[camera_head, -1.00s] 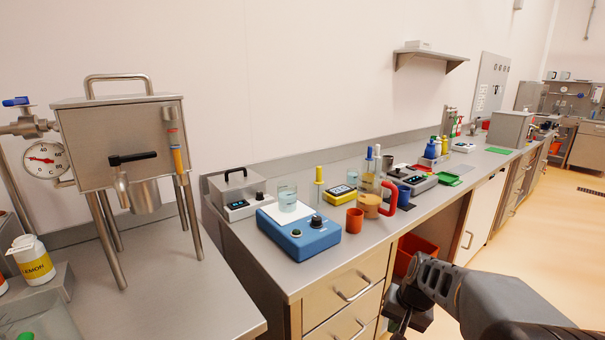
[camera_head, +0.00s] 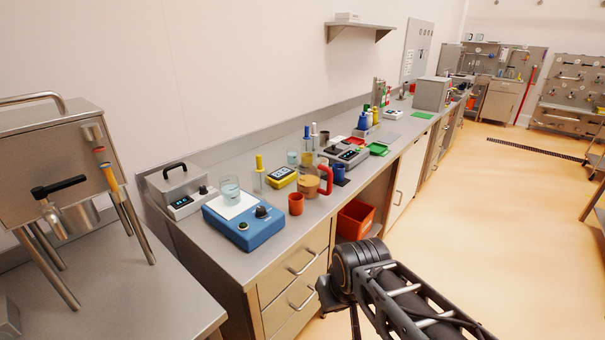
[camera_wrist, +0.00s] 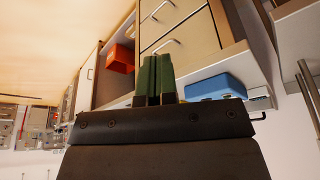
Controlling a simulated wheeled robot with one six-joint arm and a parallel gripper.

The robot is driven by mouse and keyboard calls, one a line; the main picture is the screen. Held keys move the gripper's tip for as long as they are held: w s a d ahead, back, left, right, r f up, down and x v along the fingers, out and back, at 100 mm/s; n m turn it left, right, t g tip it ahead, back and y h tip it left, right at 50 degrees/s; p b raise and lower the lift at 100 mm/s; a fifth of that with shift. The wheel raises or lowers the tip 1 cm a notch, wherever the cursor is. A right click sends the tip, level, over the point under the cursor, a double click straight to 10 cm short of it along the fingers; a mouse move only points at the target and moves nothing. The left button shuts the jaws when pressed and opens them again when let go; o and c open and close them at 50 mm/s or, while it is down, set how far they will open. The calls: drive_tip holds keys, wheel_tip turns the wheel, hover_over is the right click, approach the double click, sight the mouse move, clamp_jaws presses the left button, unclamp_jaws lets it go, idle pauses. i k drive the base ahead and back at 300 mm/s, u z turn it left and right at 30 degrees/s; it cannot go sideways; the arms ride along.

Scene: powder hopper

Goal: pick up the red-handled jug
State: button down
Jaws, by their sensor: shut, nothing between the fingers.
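The red-handled jug (camera_head: 309,186) stands upright on the bench in the head view, holding a tan content, with its red handle (camera_head: 326,180) on the right side. I cannot make out the jug in the wrist view. My gripper (camera_wrist: 156,60) shows in the wrist view with its two green fingers together and empty, in front of the drawers. It is apart from the jug. In the head view my arm is in front of the bench, and the fingers cannot be made out.
A blue stirrer (camera_head: 243,220) with a glass beaker (camera_head: 230,189) stands left of the jug. A yellow meter (camera_head: 282,177) and a blue cup (camera_head: 338,173) are close to it. A steel hopper (camera_head: 60,165) stands at left. An orange bin (camera_head: 357,219) sits under the bench. The floor at right is clear.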

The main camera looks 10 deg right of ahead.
sight(309, 166)
drive_tip(key=z, duration=1.55)
drive_tip(key=i, duration=1.95)
drive_tip(key=u, duration=4.6)
